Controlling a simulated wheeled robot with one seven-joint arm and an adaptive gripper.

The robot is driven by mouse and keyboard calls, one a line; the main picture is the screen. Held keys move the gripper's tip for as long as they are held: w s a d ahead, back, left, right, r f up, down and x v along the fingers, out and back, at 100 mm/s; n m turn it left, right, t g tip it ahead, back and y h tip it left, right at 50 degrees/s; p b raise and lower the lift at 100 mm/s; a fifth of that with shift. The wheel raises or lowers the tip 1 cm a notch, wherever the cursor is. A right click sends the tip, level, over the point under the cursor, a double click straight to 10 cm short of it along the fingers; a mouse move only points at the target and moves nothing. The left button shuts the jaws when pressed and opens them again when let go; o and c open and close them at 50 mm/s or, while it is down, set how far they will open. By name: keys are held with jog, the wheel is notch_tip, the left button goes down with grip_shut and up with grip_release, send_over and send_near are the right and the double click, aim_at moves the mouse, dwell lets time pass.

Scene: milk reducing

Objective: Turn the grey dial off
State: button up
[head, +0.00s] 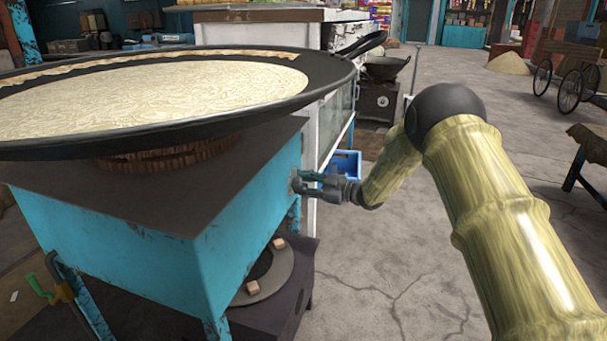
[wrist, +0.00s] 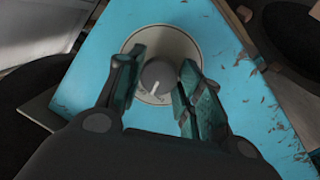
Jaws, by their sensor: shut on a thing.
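The grey dial (wrist: 160,77) sits on a pale round plate (wrist: 178,46) on the blue side of the stove (head: 240,215). A short white mark on the dial points toward the lower left in the wrist view. My gripper (wrist: 164,68) has its teal fingers on either side of the dial and is shut on it. In the head view my gripper (head: 301,182) reaches the blue side from the right, and it hides the dial there.
A wide black pan (head: 335,75) full of pale milk (head: 150,95) stands on the stove and overhangs its edge above my gripper. A lower burner (head: 270,278) is below. A blue crate (head: 345,163) is behind. Open concrete floor (head: 400,255) lies to the right.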

jog(key=shift+r+m+p, duration=0.25)
jog(key=shift+m+p, duration=0.75)
jog(key=shift+p, duration=0.85)
jog(key=shift+f+m+p, duration=0.15)
jog(key=shift+m+p, duration=0.55)
jog(key=shift+p, duration=0.35)
jog(key=shift+f+m+p, duration=0.15)
jog(key=shift+m+p, duration=0.15)
jog(key=shift+c, duration=0.2)
jog(key=o, duration=1)
jog(key=shift+g, duration=0.4)
jog(key=shift+o, duration=0.2)
jog(key=shift+d, duration=0.1)
jog(key=v, duration=1.2)
jog(key=shift+s, duration=0.1)
